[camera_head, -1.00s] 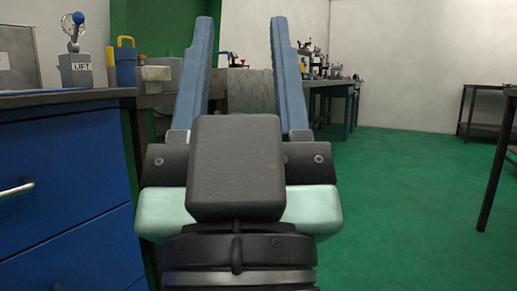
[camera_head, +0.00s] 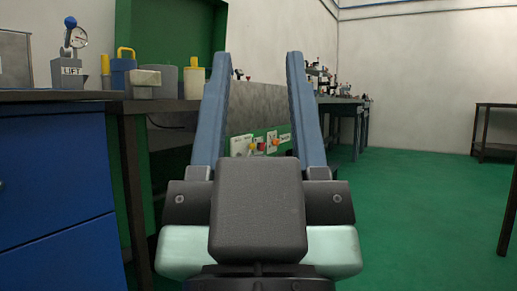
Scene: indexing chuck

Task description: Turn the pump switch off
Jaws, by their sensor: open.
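My gripper (camera_head: 258,72) is open and empty, its two long blue fingers spread wide and pointing away from me. Between the fingers, farther off, a green panel (camera_head: 259,133) with several small coloured controls on pale plates shows on the front of a grey machine (camera_head: 257,104). An orange-red control (camera_head: 276,142) and a yellow and red one (camera_head: 253,147) stand out on it. The labels are too small to read, so I cannot tell which is the pump switch. My gripper hides the lower part of the panel.
A blue cabinet (camera_head: 55,200) stands close on the left, with a dark bench top (camera_head: 60,96) bearing a LIFT box (camera_head: 71,72) and several containers. Benches with equipment (camera_head: 345,103) stand behind on the right. Green floor (camera_head: 410,200) is open to the right.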

